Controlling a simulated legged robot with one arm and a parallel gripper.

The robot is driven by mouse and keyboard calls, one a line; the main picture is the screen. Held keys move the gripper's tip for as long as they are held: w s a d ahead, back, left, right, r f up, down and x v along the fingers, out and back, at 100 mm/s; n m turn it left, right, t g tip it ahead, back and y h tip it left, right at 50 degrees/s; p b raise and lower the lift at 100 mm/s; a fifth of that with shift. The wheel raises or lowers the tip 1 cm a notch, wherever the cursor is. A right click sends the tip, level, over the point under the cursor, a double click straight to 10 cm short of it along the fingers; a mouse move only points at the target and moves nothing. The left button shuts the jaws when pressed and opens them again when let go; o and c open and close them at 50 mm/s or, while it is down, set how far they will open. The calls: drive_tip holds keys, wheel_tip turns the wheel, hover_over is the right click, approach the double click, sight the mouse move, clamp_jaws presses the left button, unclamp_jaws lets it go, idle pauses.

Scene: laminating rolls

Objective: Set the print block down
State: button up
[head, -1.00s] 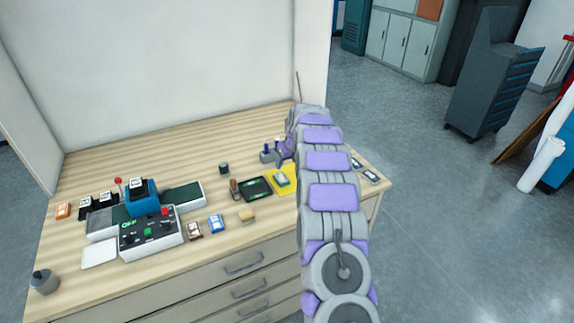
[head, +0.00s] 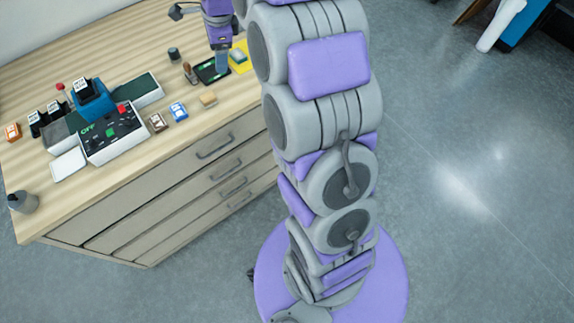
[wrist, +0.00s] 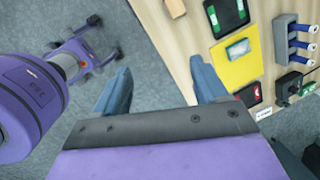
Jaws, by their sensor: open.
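My gripper (head: 222,62) points down over the back of the workbench, beside the black tray and the yellow mat in the head view. In the wrist view my gripper (wrist: 160,85) has its two blue-grey fingers wide apart with nothing between them. A small block with a pale and green top (wrist: 237,48) lies on the yellow mat (wrist: 236,74), to the right of the fingers. It may be the print block, but I cannot tell for sure. In the head view the yellow mat (head: 247,67) is partly hidden by my arm.
A black tray (head: 207,73) and a brown-handled stamp (head: 188,72) stand close to my gripper. Blue-capped posts (wrist: 291,40) stand beyond the mat.

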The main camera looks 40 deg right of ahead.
drive_tip(key=s+a+r+n+g, duration=0.1)
drive_tip(key=s+a+n, duration=0.1)
drive_tip(key=s+n, duration=0.35)
drive_tip(key=s+a+r+n, duration=0.1)
drive_tip(key=s+a+n, duration=0.1)
drive_tip(key=s, duration=0.7)
drive_tip(key=s+a+r+n+g, duration=0.1)
drive_tip(key=s+a+n, duration=0.25)
drive_tip(key=s, duration=0.35)
drive_tip(key=s+f+n+g+h, duration=0.1)
drive_tip(key=s+f+n, duration=0.1)
drive_tip(key=s+n, duration=0.8)
drive_tip(key=s, duration=0.9)
drive_tip(key=shift+s+d+f+g, duration=0.15)
drive_tip(key=shift+s+f+g, duration=0.05)
drive_tip(key=shift+f+g, duration=0.2)
